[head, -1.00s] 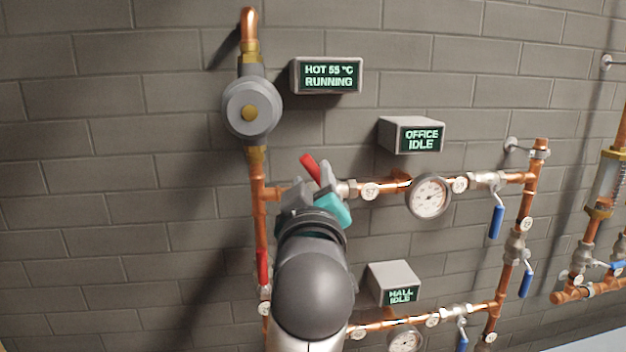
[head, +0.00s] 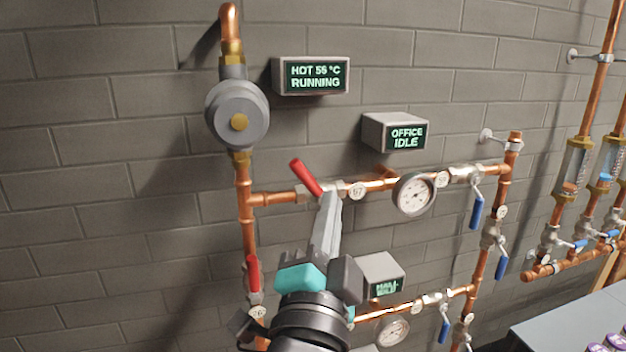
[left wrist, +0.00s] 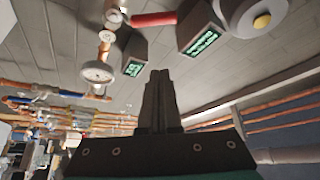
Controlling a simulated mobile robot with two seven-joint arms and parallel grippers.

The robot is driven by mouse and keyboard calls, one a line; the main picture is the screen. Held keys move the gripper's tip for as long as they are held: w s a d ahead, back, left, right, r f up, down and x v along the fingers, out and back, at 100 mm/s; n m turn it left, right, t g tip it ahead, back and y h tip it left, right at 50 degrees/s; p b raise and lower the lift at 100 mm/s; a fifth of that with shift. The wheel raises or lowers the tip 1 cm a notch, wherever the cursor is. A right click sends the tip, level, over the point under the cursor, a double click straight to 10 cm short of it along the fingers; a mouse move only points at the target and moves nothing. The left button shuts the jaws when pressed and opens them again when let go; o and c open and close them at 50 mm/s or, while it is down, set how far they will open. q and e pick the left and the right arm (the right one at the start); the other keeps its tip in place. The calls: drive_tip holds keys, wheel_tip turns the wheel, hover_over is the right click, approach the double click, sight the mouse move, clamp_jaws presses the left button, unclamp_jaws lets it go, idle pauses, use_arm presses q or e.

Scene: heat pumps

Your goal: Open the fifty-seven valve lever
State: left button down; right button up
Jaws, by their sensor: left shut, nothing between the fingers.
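The red lever (head: 305,177) sits on the pipe valve just left of the round tag marked 57 (head: 357,190). It slants up and to the left, across the line of the copper pipe. In the left wrist view a red lever (left wrist: 153,19) shows near the top, beyond the fingertips. My left gripper (head: 331,200) is shut and empty, its fingers pointing up with the tips close below the lever's lower end. I cannot tell whether they touch. The shut fingers (left wrist: 160,78) stand in the middle of the left wrist view. They hide part of the valve body in the head view. My right gripper is out of view.
A pressure gauge (head: 414,196) and a blue lever (head: 476,209) lie to the right on the same pipe. The OFFICE IDLE display (head: 395,132) is above. Another red lever (head: 254,274) and the HALL display (head: 381,275) are lower, close to my arm.

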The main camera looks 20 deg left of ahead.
sight(312, 185)
use_arm(q)
drive_tip(key=w+a+p, duration=0.3)
drive_tip(key=w+a, duration=0.1)
drive_tip(key=w, duration=0.4)
drive_tip(key=shift+w+a+r, duration=0.15)
drive_tip(key=shift+a+r, duration=0.05)
drive_tip(key=shift+r, duration=0.05)
idle(0.4)
